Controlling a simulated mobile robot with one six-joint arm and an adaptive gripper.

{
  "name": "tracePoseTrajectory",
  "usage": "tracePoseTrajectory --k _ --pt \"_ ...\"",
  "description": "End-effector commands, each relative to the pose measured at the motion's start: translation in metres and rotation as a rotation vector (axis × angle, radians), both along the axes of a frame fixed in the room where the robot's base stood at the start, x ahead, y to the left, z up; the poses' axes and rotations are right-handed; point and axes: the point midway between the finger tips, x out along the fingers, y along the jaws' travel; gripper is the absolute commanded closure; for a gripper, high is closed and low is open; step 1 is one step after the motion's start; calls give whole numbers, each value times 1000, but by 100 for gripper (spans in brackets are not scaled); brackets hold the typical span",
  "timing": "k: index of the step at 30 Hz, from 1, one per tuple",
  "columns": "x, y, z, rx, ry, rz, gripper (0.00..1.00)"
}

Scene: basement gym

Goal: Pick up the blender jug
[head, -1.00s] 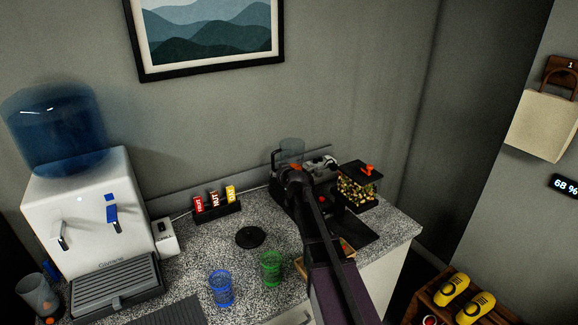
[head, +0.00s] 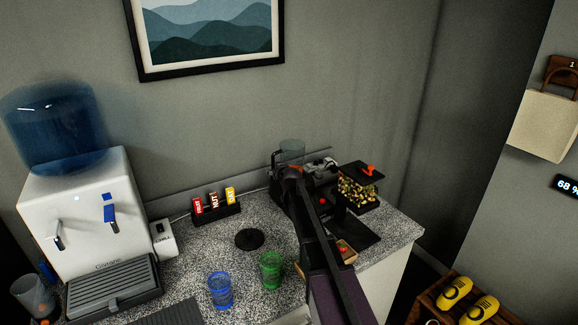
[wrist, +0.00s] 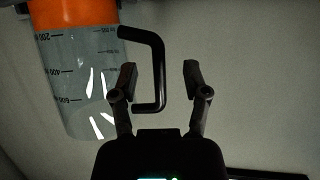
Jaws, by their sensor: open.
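The blender jug (head: 291,152) is a clear cup near the wall at the back of the counter, partly hidden behind my arm in the head view. In the wrist view the jug (wrist: 80,90) appears upside down, with an orange part at the top, volume marks and a black handle (wrist: 160,72). My gripper (wrist: 160,73) is open, with one finger on each side of the handle's long bar. A gap shows on both sides of the bar in the picture. In the head view the fingers are hidden behind my arm.
A snack-bar rack (head: 215,212), a black disc (head: 250,239), a blue cup (head: 220,290) and a green cup (head: 271,270) are left of my arm. A water dispenser (head: 85,210) stands far left. The wall is close behind.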

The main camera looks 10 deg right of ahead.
Motion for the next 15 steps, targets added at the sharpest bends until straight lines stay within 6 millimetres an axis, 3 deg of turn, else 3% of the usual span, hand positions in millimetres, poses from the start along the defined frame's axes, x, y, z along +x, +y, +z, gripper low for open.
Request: tracePoseTrajectory --k 7,15 --pt "30 2 -13 0 0 0 40" --pt "37 3 -15 0 -1 1 40"
